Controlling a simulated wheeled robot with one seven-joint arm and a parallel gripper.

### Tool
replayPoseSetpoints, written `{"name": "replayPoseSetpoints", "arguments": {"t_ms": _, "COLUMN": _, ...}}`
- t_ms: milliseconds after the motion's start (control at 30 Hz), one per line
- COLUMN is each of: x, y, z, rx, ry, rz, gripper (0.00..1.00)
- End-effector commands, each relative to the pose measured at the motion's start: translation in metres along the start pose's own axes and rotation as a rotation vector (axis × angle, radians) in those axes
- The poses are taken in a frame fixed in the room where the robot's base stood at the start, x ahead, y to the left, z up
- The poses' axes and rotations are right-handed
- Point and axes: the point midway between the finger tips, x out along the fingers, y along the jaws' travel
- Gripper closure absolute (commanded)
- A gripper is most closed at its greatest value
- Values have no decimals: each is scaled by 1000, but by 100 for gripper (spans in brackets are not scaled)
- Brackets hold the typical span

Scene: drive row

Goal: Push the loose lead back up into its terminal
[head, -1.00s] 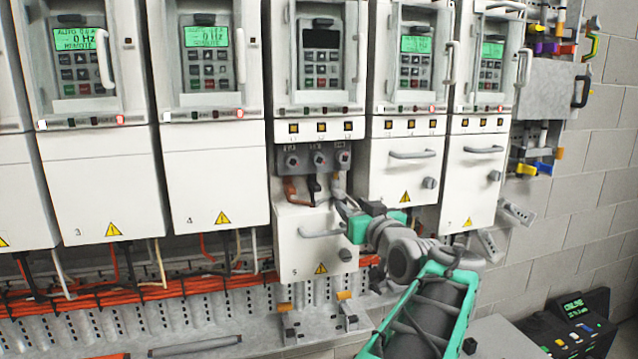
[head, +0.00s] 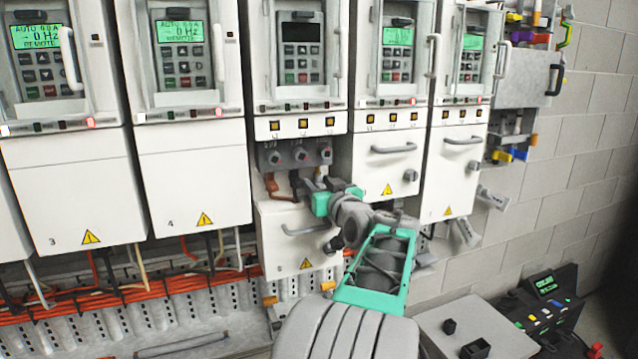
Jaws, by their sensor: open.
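The dark-screened drive 5 (head: 301,62) has its lower cover (head: 285,250) set down, baring a grey terminal block (head: 283,156) with three round terminals. A brown lead (head: 271,184) hangs under the left terminal and a black lead (head: 294,180) under the middle one. The area below the right terminal is largely covered by my gripper (head: 311,183), so I cannot tell how the lead there sits. My gripper is open, just under the block's right part; its fingertips are small and partly hidden. I cannot tell whether they touch a lead.
Closed drives with lit screens stand on both sides, such as drive 4 (head: 193,170). A cover handle (head: 394,149) juts out at right. An orange cable bundle (head: 130,293) runs along the trunking below. A grey box (head: 465,335) and a black console (head: 550,312) stand lower right.

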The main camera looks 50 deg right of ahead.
Motion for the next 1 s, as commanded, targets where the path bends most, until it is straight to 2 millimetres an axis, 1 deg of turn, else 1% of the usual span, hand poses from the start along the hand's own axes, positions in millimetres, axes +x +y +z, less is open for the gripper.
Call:
{"name": "replayPoseSetpoints", "arguments": {"t_ms": 33, "x": 0, "y": 0, "z": 0, "rx": 0, "ry": 0, "rz": 0, "gripper": 58}}
{"name": "replayPoseSetpoints", "arguments": {"t_ms": 67, "x": 0, "y": 0, "z": 0, "rx": 0, "ry": 0, "rz": 0, "gripper": 61}}
{"name": "replayPoseSetpoints", "arguments": {"t_ms": 533, "x": 0, "y": 0, "z": 0, "rx": 0, "ry": 0, "rz": 0, "gripper": 99}}
{"name": "replayPoseSetpoints", "arguments": {"t_ms": 1000, "x": 0, "y": 0, "z": 0, "rx": 0, "ry": 0, "rz": 0, "gripper": 100}}
